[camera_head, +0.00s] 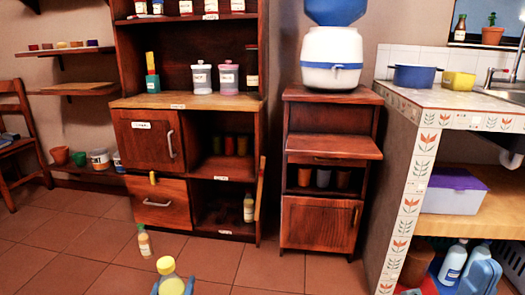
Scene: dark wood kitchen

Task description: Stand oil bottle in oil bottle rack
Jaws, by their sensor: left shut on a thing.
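My left gripper (172,288) is at the bottom edge, with blue fingers shut on a yellow bottle with a pale yellow cap (167,266). The bottle is seen from above and its lower part is out of frame. A similar small bottle with a pale label (144,243) appears upright on the floor, in front of the cabinet. Another labelled bottle (248,208) stands in the cabinet's open lower right compartment (215,208). Which place is the oil bottle rack, I cannot tell; labels on the cabinet are too small to read. My right gripper is not in view.
The compartment's door (260,195) stands open at its right side. A drawer (160,203) is to the left. A small wooden cabinet (318,225) with a water dispenser (331,50) and a tiled counter (420,98) stand to the right. The tiled floor (80,240) at left is clear.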

